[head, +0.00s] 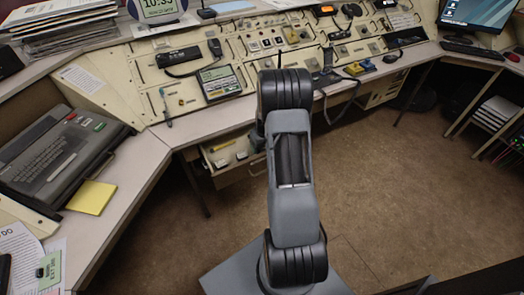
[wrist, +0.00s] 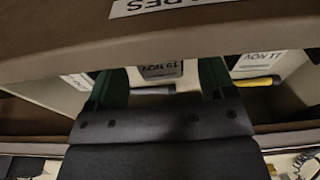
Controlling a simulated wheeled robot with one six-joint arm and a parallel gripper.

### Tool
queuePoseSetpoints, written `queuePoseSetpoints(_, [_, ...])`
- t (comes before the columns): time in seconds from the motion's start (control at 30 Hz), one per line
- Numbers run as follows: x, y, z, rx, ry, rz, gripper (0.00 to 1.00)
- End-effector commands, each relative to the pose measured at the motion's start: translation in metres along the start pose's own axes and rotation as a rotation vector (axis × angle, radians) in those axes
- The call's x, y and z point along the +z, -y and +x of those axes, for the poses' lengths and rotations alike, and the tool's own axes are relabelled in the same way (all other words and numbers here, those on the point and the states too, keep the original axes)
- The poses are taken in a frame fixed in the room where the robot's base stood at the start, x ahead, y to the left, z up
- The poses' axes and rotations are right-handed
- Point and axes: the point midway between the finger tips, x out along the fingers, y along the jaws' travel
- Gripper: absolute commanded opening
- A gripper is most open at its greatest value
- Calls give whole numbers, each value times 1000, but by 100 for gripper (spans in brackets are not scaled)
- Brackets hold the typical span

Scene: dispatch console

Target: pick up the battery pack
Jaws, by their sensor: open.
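In the wrist view my gripper (wrist: 156,80) is open, with a dark green finger on each side. Between the fingers is a pale block with a white label dated "19 NOV" (wrist: 161,70); it may be the battery pack, but most of it is hidden by my gripper's body. I cannot tell whether the fingers touch it. To the right, outside the fingers, lies another labelled pale block (wrist: 272,64) with a yellow part beside it.
An open drawer (head: 252,171) below the console holds several pale items. Its brown edge (wrist: 190,30), with a label ending in "RES", crosses the wrist view. A yellow pad (head: 91,197) lies on the left desk. The floor (head: 400,190) at the right is clear.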

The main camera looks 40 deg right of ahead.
Motion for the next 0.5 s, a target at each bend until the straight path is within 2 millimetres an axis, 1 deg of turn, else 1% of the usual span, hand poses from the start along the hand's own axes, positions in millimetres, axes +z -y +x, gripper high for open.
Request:
queuePoseSetpoints(0.03, [0, 0, 5, -1, 1, 0, 77])
queuePoseSetpoints(0.13, [0, 0, 10, 0, 0, 0, 77])
queuePoseSetpoints(0.37, [0, 0, 11, 0, -1, 0, 77])
queuePoseSetpoints(0.5, [0, 0, 11, 0, -1, 0, 65])
